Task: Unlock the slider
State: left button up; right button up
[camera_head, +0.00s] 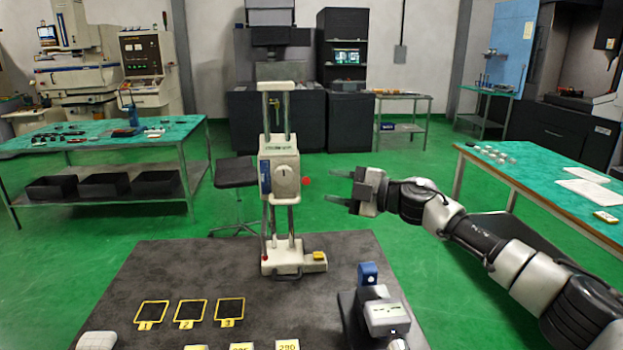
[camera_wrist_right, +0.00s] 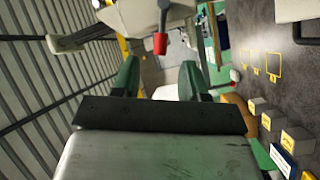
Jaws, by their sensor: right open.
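The slider is a cream carriage (camera_head: 281,172) on two upright metal columns, standing on the dark table. A red knob (camera_head: 307,181) sticks out at its right side. In the right wrist view the red knob (camera_wrist_right: 160,43) sits at the end of a short grey lever, ahead of the gap between my fingers. My right gripper (camera_head: 330,187) is open and empty, just right of the knob and apart from it. Its two green-looking fingers also show in the right wrist view (camera_wrist_right: 157,82). My left gripper is not in view.
The dark table (camera_head: 180,262) holds yellow-framed numbered squares (camera_head: 190,311) at left and yellow-labelled blocks at the front edge. A device with a blue part (camera_head: 368,273) stands front right. Green-topped tables stand left (camera_head: 100,140) and right (camera_head: 540,175). A stool (camera_head: 235,172) is behind.

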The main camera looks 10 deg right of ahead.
aim_at(304, 180)
jog(key=x, duration=0.5)
jog(key=shift+w+a+p, duration=0.1)
jog(key=shift+a+p, duration=0.2)
grip_shut()
